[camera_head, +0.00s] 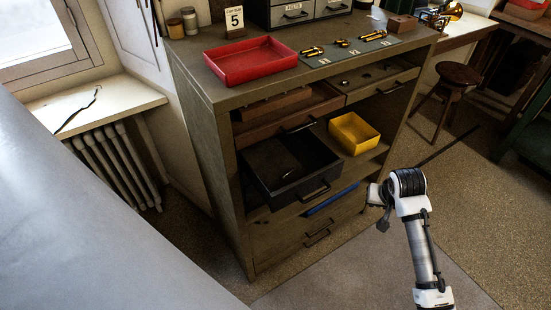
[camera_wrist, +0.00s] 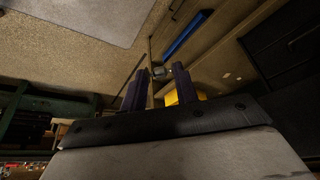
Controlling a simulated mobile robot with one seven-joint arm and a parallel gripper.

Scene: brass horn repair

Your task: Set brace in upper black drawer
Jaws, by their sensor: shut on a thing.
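My gripper (camera_head: 383,218) hangs to the right of the cabinet, in front of its lower shelves, and is seen from behind in the head view. In the wrist view its two dark fingers (camera_wrist: 159,78) stand apart with a small greyish piece, the brace (camera_wrist: 159,72), between their tips. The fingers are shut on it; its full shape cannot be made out. In the head view the brace is hidden or too small to tell. The black drawer (camera_head: 307,190) is pulled out of the cabinet, left of my gripper and apart from it. Its dark inside is partly shadowed.
A yellow bin (camera_head: 354,133) stands on the shelf right of the black drawer. A wooden drawer (camera_head: 283,124) juts out above it. A blue item (camera_head: 332,199) lies below. A red tray (camera_head: 250,72) sits on the cabinet top. A stool (camera_head: 456,78) stands at right; the floor between is open.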

